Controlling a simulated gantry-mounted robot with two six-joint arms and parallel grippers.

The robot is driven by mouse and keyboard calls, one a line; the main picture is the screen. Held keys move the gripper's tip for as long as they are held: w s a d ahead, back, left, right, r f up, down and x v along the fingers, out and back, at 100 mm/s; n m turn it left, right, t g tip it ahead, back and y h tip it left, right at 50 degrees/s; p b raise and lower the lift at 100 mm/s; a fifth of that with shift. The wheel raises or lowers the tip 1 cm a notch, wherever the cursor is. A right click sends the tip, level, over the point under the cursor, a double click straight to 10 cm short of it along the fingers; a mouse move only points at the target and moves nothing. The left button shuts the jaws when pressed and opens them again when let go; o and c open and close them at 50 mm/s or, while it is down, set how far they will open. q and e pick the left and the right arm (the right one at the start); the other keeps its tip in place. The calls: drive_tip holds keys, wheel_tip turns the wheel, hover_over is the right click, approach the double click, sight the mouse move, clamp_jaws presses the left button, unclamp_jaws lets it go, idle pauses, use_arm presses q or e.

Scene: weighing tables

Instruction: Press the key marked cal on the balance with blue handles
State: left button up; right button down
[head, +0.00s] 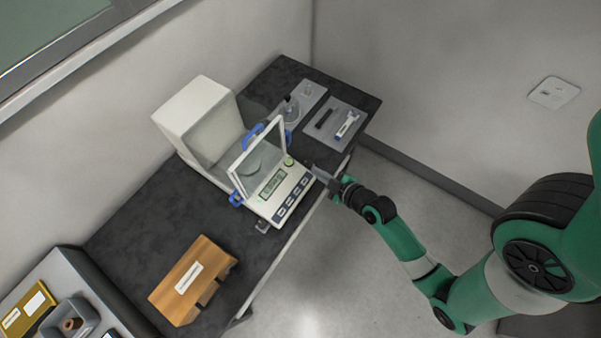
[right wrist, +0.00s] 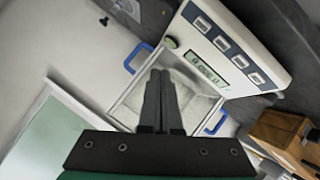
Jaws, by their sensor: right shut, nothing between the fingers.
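The balance (head: 268,195) is a white instrument with a glass draft shield and blue handles (head: 252,136). My right gripper (head: 318,174) is shut and empty, close to the right front corner of the balance. In the right wrist view my right gripper (right wrist: 160,75) overlaps the glass shield. My left gripper is not in view.
A wooden block with a label (head: 185,290) lies to the left on the dark table (head: 140,215). A grey tray (head: 345,105) with small tools lies to the right. Open floor is in front.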

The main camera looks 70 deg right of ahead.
sight(304, 181)
drive_tip(key=shift+f, duration=0.1)
drive_tip(key=shift+w+d+f+b, duration=0.1)
drive_tip(key=shift+w+f+b, duration=0.3)
drive_tip(key=shift+f+b, duration=0.9)
drive_tip(key=shift+w+d+f+b, duration=0.1)
drive_tip(key=shift+w+f+b, duration=0.35)
drive_tip(key=shift+f+b, duration=0.9)
drive_tip(key=shift+w+d+f+b, duration=0.1)
drive_tip(key=shift+w+f+b, duration=0.3)
drive_tip(key=shift+f+b, duration=0.9)
drive_tip(key=shift+f, duration=0.2)
drive_tip(key=shift+w+f, duration=0.15)
drive_tip(key=shift+f, duration=0.2)
drive_tip(key=shift+w+f+b, duration=0.1)
drive_tip(key=shift+f+b, duration=0.2)
drive_tip(key=shift+f, duration=0.05)
drive_tip(key=shift+s+r+p, duration=0.25)
drive_tip(key=shift+r+p, duration=0.55)
